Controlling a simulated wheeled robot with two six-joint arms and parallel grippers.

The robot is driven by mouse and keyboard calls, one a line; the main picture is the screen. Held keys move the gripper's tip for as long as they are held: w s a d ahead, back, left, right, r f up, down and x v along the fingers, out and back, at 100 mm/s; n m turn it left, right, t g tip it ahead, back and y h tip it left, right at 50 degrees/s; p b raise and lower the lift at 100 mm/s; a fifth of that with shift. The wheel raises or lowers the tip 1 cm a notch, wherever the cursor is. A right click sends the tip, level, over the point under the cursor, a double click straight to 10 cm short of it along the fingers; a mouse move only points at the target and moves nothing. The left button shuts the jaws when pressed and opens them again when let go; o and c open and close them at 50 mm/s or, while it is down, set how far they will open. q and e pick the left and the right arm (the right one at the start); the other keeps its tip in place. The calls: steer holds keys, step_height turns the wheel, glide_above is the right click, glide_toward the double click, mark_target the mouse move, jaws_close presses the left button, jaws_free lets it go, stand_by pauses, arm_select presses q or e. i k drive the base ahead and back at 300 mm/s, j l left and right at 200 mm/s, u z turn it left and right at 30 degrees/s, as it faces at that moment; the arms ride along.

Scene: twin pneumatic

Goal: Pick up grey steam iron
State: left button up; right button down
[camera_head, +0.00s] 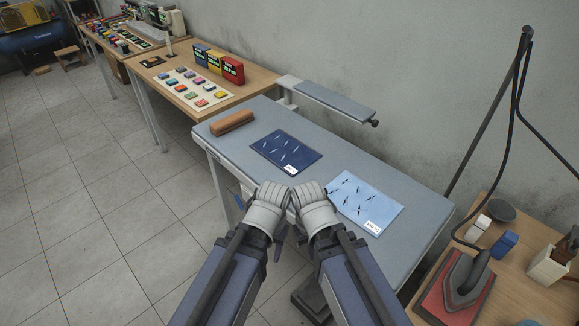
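A grey steam iron (466,277) stands on a red pad (431,303) on the wooden side table at the lower right. A dark cord rises from it. My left gripper (278,192) and my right gripper (299,191) are side by side at the near edge of the grey ironing table. They look like pale gloved hands with curled fingers, and nothing shows in them. Both are well to the left of the iron and apart from it. Whether they are open or shut is unclear.
The grey ironing table (240,150) holds a brown block (232,122), a dark blue sheet (286,153) and a light blue sheet (364,203). A slanted black pole (490,115) stands behind the iron. A blue box (503,245) and a white holder (546,266) stand near the iron. Open tiled floor lies left.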

mark_target(470, 278)
steer(key=l+z, duration=0.1)
steer(key=z, duration=0.3)
steer(key=k+l+z, duration=0.1)
steer(key=z, duration=0.25)
steer(key=l+z, duration=0.1)
steer(key=z, duration=0.3)
steer(key=l+z, duration=0.1)
steer(key=z, duration=0.8)
